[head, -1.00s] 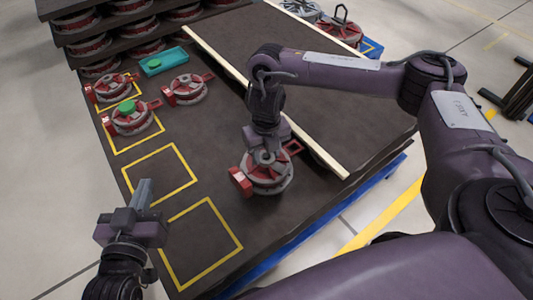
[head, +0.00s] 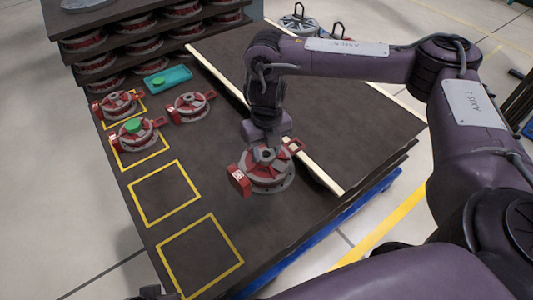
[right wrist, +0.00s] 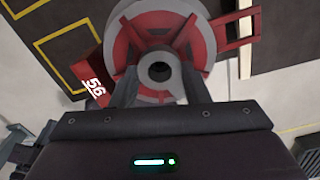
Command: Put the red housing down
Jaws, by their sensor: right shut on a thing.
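The red housing (head: 268,179), a grey round flange with red ribs and a red block marked 56, hangs in my right gripper (head: 266,147). In the right wrist view the two fingers (right wrist: 160,88) are shut around its central hub (right wrist: 158,70). It appears to be above the dark table, left of the pale strip. Two empty yellow squares, a middle one (head: 163,193) and a near one (head: 200,257), lie to its left. Only a dark bit of my left gripper (head: 153,292) shows at the bottom edge; its fingers cannot be made out.
Two similar housings stand at the far yellow squares, one (head: 117,105) behind another with a green top (head: 136,133). A third housing (head: 190,107) is beside them. A teal tray (head: 167,79) lies behind. A pale strip (head: 225,78) crosses the table. Stacked shelves (head: 150,45) stand behind.

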